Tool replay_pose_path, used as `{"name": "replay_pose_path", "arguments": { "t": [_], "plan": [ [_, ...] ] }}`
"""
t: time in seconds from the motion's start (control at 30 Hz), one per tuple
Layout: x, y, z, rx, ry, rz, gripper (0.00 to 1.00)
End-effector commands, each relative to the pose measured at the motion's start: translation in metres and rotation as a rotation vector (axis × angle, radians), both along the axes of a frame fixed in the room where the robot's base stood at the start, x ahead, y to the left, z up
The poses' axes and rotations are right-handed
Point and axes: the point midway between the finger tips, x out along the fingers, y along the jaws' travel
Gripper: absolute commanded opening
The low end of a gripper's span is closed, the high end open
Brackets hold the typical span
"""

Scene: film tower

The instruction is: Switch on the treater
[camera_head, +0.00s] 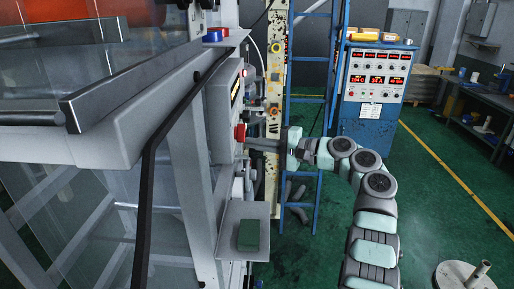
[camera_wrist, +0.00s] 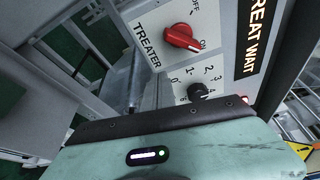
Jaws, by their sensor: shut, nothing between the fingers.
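The treater switch (camera_wrist: 181,38) is a red rotary knob on a pale panel in the wrist view, labelled TREATER, with OFF above it and ON to its lower right. The lower right end of its handle lies beside ON. In the head view a red knob (camera_head: 239,132) stands out from the machine's side; I cannot tell whether it is the same switch. My gripper (camera_head: 262,145) is shut and empty, just right of and slightly below that red knob. In the wrist view its teal body fills the bottom; its fingertips cannot be made out.
A black selector knob (camera_wrist: 198,90) with numbers sits below the treater switch. A dark sign (camera_wrist: 262,35) reading "REAT WAIT" is beside it. A grey shelf with a green block (camera_head: 249,235) juts out below my gripper. A blue ladder (camera_head: 307,100) stands behind.

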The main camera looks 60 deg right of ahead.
Motion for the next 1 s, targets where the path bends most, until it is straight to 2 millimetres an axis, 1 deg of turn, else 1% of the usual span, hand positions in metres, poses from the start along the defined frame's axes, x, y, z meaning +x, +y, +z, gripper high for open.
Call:
{"name": "replay_pose_path", "arguments": {
  "t": [0.03, 0.1, 0.2, 0.3, 0.4, 0.5, 0.6, 1.0],
  "plan": [
    [-0.007, -0.003, -0.005, 0.001, -0.002, -0.001, 0.0],
    [-0.026, -0.006, 0.001, -0.002, -0.001, -0.002, 0.0],
    [-0.049, -0.009, 0.008, -0.002, -0.002, -0.003, 0.0],
    [-0.069, -0.012, 0.014, -0.001, -0.002, -0.001, 0.0],
    [-0.082, -0.014, 0.018, 0.0, -0.002, -0.002, 0.0],
    [-0.09, -0.015, 0.021, -0.002, -0.001, 0.0, 0.0],
    [-0.094, -0.015, 0.022, -0.002, 0.0, 0.002, 0.0],
    [-0.096, -0.016, 0.022, -0.001, 0.0, 0.001, 0.0]
  ]
}}
